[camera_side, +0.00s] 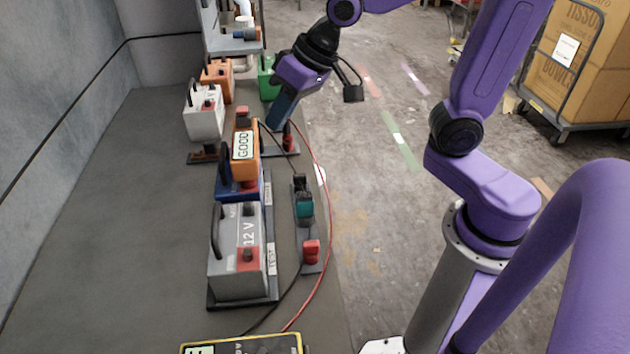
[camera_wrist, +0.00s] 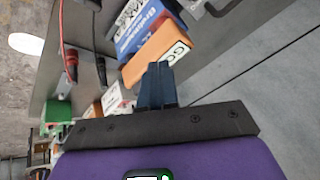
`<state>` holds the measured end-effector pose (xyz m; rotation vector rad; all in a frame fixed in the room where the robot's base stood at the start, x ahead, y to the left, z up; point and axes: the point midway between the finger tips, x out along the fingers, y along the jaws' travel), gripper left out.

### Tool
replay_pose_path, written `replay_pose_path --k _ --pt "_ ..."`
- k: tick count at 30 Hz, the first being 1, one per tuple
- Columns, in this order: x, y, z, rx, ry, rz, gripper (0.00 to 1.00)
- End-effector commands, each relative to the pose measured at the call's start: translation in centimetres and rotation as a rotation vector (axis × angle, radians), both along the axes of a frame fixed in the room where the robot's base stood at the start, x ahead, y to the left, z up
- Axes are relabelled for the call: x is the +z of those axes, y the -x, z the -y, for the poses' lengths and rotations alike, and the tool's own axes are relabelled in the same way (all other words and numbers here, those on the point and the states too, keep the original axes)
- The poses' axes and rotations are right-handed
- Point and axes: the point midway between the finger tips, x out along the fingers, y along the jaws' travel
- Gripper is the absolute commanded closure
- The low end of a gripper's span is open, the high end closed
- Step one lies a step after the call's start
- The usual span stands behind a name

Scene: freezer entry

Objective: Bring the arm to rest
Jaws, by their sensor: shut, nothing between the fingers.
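My gripper (camera_side: 275,123) is shut and empty, with dark blue fingers pointing down over the right edge of the bench. In the wrist view its closed fingers (camera_wrist: 157,78) stand out in front of a dark mounting plate. An orange battery marked GOOD (camera_side: 245,150) stands just left of and nearer than the fingers in the side view. It also shows beyond the fingertips in the wrist view (camera_wrist: 158,50). A red probe (camera_side: 288,137) stands in a holder close to the fingers; I cannot tell the exact gap. My purple arm is bent and raised above the floor.
A grey 12 V battery (camera_side: 238,262) sits on a dark tray in front. White (camera_side: 204,112), orange (camera_side: 217,80) and green (camera_side: 268,80) batteries stand behind. Red and black leads run along the bench edge to a yellow-edged meter (camera_side: 245,345). The left bench (camera_side: 110,220) is clear.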

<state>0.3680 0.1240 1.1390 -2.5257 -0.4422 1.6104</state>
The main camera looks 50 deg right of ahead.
Motion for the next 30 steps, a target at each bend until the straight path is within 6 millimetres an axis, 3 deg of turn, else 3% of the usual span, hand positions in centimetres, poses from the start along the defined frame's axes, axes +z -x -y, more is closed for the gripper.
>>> replay_pose_path --k 8,18,24,30 --pt "-3.1 7.8 1.3 0.344 0.176 -0.084 1.00" --pt "-5.8 16.8 4.9 0.757 0.380 -0.168 1.00" --pt "-6.5 19.8 6.6 0.908 0.454 -0.194 1.00" --pt "-6.7 20.5 7.1 0.948 0.474 -0.202 1.00"
